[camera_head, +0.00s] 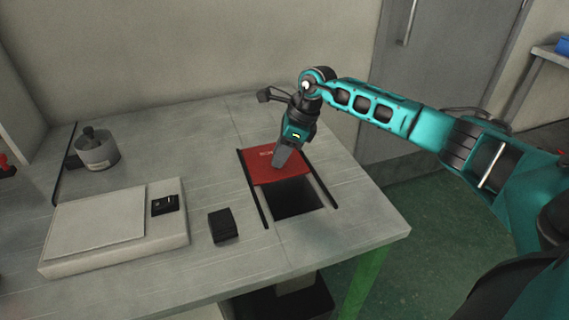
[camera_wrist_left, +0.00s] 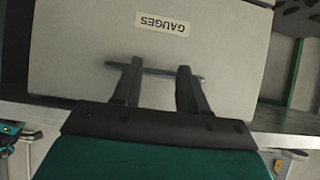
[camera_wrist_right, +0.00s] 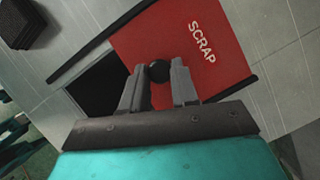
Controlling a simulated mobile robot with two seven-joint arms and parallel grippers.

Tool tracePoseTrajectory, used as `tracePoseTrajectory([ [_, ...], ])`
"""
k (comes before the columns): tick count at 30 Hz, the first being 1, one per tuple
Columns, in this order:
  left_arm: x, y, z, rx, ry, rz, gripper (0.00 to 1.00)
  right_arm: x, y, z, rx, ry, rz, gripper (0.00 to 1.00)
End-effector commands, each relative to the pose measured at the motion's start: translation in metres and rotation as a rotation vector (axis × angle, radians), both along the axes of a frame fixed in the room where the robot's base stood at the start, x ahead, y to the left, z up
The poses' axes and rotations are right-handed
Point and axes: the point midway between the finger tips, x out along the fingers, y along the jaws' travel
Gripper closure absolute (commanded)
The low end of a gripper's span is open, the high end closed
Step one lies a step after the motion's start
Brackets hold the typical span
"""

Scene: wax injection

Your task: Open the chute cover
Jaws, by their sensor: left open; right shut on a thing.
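The red chute cover (camera_head: 262,156), marked SCRAP, lies between two black rails on the table. It also shows in the right wrist view (camera_wrist_right: 205,75). It sits toward the back of the rails, and the dark chute opening (camera_head: 297,200) is partly uncovered in front of it. My right gripper (camera_head: 279,165) is over the cover. In the right wrist view its fingers (camera_wrist_right: 158,75) are shut on the cover's round black knob (camera_wrist_right: 157,70). My left gripper (camera_wrist_left: 160,68) is open and empty, and shows only in the left wrist view.
A grey front labelled GAUGES (camera_wrist_left: 220,45) with a bar handle (camera_wrist_left: 156,72) faces my left gripper. On the table are a black block (camera_head: 223,225), a flat pale device (camera_head: 100,225) and a round grey pot (camera_head: 97,152). The table's right end is clear.

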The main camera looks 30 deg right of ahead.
Motion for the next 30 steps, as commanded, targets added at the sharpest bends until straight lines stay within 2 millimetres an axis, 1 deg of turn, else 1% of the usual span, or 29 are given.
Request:
tracePoseTrajectory([
  [9, -0.002, 0.001, -0.001, 0.003, 0.007, -0.002, 0.57, 0.0, 0.0, 0.0, 0.0, 0.001, 0.0, 1.0],
  [10, -0.002, 0.001, -0.001, 0.003, 0.008, -0.002, 0.57, 0.0, 0.0, 0.0, 0.0, 0.001, 0.0, 0.68],
  [17, -0.003, 0.001, -0.004, 0.005, 0.01, -0.002, 0.57, 0.0, 0.0, 0.0, 0.0, 0.002, 0.001, 0.46],
  [25, -0.004, 0.002, -0.005, 0.005, 0.012, -0.002, 0.57, 0.0, -0.001, 0.001, 0.0, 0.001, 0.0, 0.46],
  [28, -0.004, 0.002, -0.004, 0.006, 0.012, -0.001, 0.57, -0.001, -0.003, 0.009, 0.0, 0.0, -0.001, 0.46],
  [30, -0.004, 0.002, -0.003, 0.006, 0.011, -0.001, 0.57, -0.003, -0.006, 0.019, -0.001, -0.001, -0.001, 0.46],
])
